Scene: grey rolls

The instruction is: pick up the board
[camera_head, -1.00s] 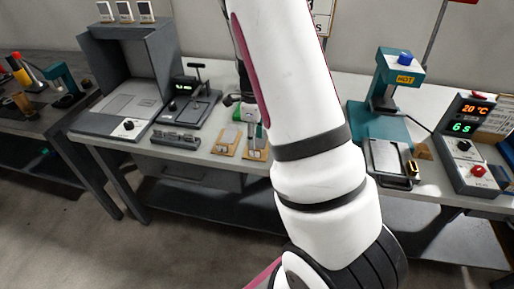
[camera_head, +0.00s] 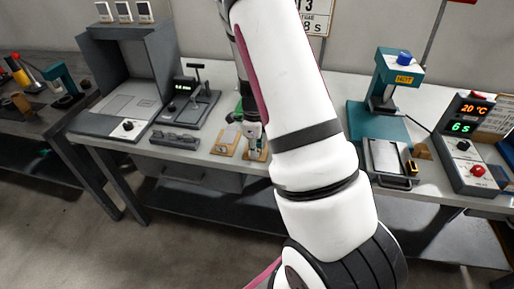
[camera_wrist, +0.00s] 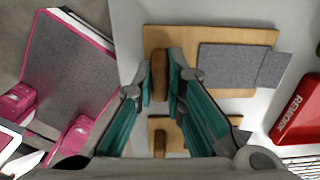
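A wooden board (camera_wrist: 225,36) with a grey sheet on it and an upright wooden block (camera_wrist: 160,73) near its left end lies under my gripper in the wrist view. In the head view this board (camera_head: 262,154) is partly hidden by my gripper and arm. My gripper (camera_wrist: 160,78) has its teal fingers on either side of the block, close to its sides. I cannot tell whether the fingers touch or press it. In the head view my gripper (camera_head: 253,140) is low over the bench, partly behind my arm.
A second wooden board (camera_head: 228,141) lies to the left. A grey slotted holder (camera_head: 175,138) and a black scale-like device (camera_head: 186,108) stand further left. A teal press (camera_head: 382,118) and a control box (camera_head: 468,150) stand right. A red object (camera_wrist: 298,112) is near the board.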

